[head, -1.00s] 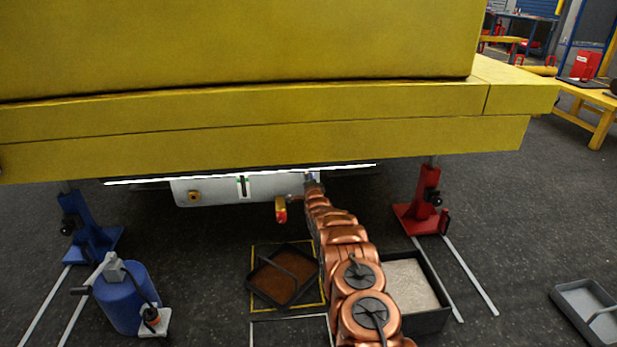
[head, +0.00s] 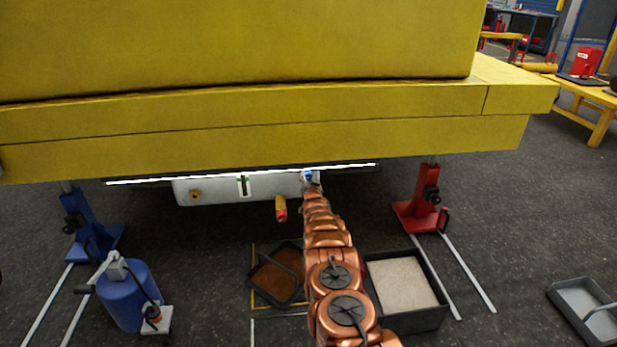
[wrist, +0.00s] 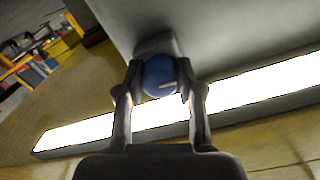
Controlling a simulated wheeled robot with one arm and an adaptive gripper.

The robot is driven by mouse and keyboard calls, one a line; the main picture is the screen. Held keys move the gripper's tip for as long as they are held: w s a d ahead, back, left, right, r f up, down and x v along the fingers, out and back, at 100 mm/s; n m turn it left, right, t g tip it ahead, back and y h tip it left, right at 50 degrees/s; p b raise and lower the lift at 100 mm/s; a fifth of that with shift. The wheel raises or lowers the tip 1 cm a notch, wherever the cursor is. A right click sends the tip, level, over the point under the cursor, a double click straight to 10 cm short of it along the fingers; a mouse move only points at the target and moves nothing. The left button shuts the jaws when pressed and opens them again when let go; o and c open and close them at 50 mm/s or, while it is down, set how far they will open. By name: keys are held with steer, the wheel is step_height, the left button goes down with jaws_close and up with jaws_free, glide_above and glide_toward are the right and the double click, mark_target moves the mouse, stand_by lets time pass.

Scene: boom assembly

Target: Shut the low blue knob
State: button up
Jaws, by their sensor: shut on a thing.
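The blue knob (wrist: 159,76) shows in the wrist view, mounted on a dark fitting at the edge of a grey housing. It has a pale line on its face. My gripper (wrist: 158,82) has one finger on each side of the knob and is shut on it. In the head view the blue knob (head: 309,175) is a small spot at the right end of the pale tank (head: 222,189) under the yellow boom. My fingers in that view are too small to make out clearly.
A yellow and red handle (head: 281,208) hangs left of my arm. The yellow boom (head: 260,135) is close overhead. Blue (head: 88,225) and red (head: 420,205) stands flank the space. Below are a brown tray (head: 277,277) and a tray of pale grit (head: 440,314).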

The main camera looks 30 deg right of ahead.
steer(key=n+p, duration=0.1)
steer(key=n, duration=0.4)
steer(key=shift+n, duration=0.3)
steer(key=n, duration=0.2)
steer(key=shift+f+n+p, duration=0.1)
steer(key=shift+n+p, duration=0.2)
steer(key=shift+p, duration=0.05)
steer(key=shift+n, duration=0.7)
steer(key=shift+d, duration=0.1)
steer(key=o, duration=1.2)
steer(key=shift+c, duration=0.2)
steer(key=shift+s, duration=0.1)
